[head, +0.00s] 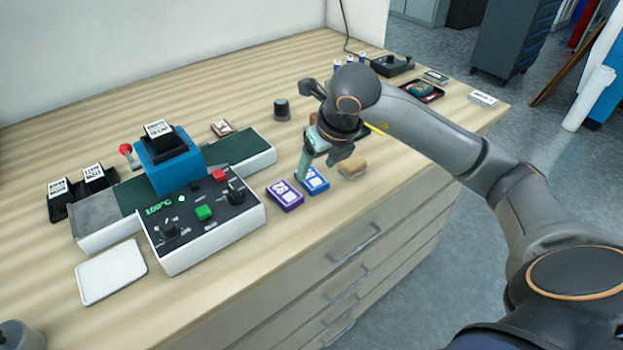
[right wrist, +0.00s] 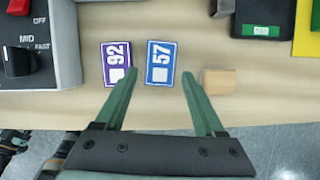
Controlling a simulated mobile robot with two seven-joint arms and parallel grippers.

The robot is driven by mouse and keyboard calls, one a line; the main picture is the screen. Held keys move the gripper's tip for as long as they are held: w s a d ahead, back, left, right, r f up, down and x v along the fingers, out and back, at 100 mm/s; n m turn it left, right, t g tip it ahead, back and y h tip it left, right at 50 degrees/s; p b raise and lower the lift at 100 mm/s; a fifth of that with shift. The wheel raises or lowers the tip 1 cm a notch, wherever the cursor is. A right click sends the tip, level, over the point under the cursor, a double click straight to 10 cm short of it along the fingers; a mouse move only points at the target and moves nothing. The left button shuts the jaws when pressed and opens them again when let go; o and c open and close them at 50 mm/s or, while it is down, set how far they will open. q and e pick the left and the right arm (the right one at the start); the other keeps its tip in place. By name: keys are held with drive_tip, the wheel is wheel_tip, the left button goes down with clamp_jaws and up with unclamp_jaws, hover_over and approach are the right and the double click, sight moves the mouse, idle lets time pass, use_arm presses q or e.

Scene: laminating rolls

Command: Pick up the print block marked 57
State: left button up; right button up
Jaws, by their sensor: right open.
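The print block marked 57 (right wrist: 160,63) is blue with a white number and lies flat on the wooden bench. It also shows in the head view (head: 313,181), partly behind my gripper's fingers. My right gripper (right wrist: 161,75) is open and empty, its green fingers pointing down over the bench with the blue block between their lines in the right wrist view. In the head view the right gripper (head: 318,167) hangs right at the blue block; I cannot tell whether it touches. My left gripper is not visible.
A purple block marked 92 (right wrist: 116,64) lies close left of the blue one. A wooden block (right wrist: 219,82) lies to its right. A control box (head: 205,222) with knobs stands left, with a white plate (head: 111,272) before it. The bench's front edge is near.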

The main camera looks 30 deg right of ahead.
sight(312, 178)
drive_tip(key=x, duration=0.4)
drive_tip(key=shift+f, duration=0.1)
drive_tip(key=c, duration=1.1)
